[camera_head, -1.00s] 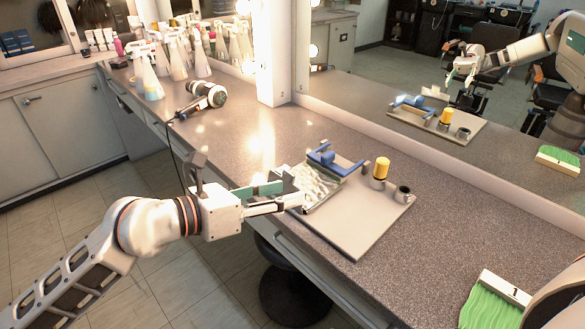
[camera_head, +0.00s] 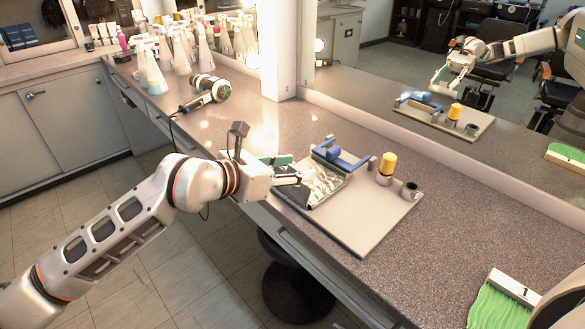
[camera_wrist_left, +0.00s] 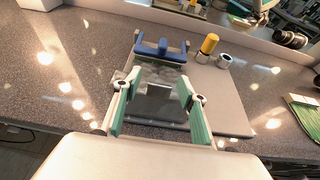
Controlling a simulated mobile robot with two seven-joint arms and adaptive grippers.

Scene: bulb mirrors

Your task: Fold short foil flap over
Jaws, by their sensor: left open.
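A sheet of crumpled silver foil (camera_head: 322,184) lies on a light board (camera_head: 362,228) on the counter. A blue clamp-like frame (camera_head: 338,155) stands along the foil's far edge. My left gripper (camera_head: 296,170) is at the foil's left side, its fingers parted. In the left wrist view the foil (camera_wrist_left: 160,76) shows between the two green-padded fingers of the gripper (camera_wrist_left: 156,84), with the blue frame (camera_wrist_left: 160,48) beyond. I cannot tell whether the fingers touch the foil, or which part is the short flap. My right gripper is not in view.
A yellow-topped container (camera_head: 387,165) and a small grey cup (camera_head: 409,189) stand at the board's right. A green brush (camera_head: 500,300) lies front right. A hair dryer (camera_head: 206,91) and several bottles are farther back. A mirror (camera_head: 385,50) borders the counter; the counter's right middle is clear.

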